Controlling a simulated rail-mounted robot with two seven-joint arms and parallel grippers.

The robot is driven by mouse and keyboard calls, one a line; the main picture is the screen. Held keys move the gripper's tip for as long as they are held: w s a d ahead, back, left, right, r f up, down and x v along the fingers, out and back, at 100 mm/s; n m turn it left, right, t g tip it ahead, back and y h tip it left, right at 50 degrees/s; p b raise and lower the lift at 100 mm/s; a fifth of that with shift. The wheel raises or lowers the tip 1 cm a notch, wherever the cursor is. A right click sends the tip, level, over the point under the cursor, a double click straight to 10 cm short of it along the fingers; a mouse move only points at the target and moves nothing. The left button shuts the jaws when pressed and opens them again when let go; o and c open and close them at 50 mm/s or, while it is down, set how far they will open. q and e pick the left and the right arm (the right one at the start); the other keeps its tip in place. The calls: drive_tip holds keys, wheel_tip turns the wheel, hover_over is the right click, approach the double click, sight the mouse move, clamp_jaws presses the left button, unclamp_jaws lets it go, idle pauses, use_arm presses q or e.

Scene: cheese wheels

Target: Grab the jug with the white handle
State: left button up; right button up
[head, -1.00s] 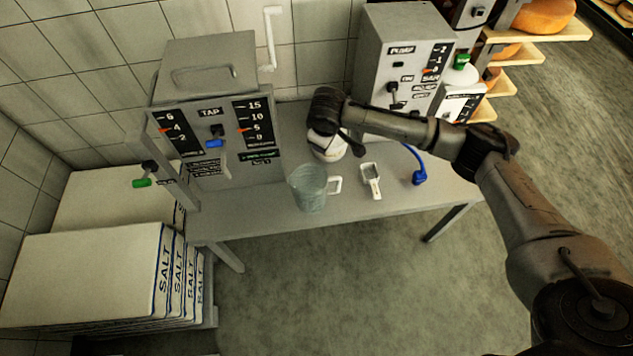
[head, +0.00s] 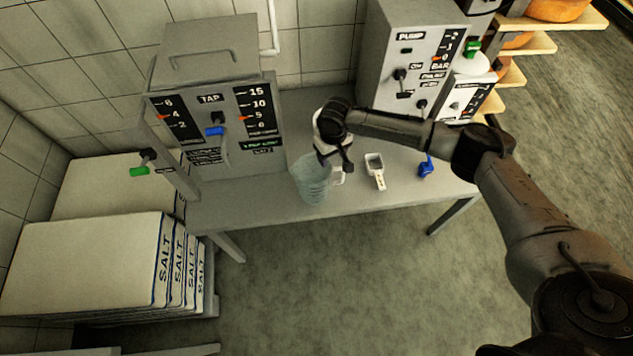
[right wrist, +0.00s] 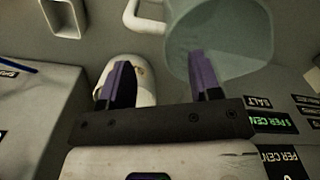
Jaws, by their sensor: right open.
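The jug (head: 311,182) is a clear, pale blue-green vessel with a white handle (head: 339,178) on its right side. It stands upright on the grey table, beside the tap machine. My right gripper (head: 336,161) is just behind and above the handle, its jaws pointing toward the jug. In the right wrist view the open jaws (right wrist: 162,82) are empty. The jug (right wrist: 222,35) shows beyond the right finger, and the white handle (right wrist: 143,18) lies ahead, apart from the fingers. My left gripper is not in view.
A small white scoop (head: 376,170) and a blue item (head: 427,168) lie right of the jug. The tap machine (head: 215,110) stands left, the pump machine (head: 408,55) behind right. A pale rounded object (right wrist: 142,82) shows behind the jaws. Salt bags (head: 90,265) are stacked left.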

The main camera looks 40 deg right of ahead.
sight(331, 165)
wheel_tip(331, 165, down, 6)
drive_tip(key=shift+r+b, duration=0.1)
drive_tip(key=shift+b, duration=0.8)
drive_tip(key=c, duration=0.6)
clamp_jaws()
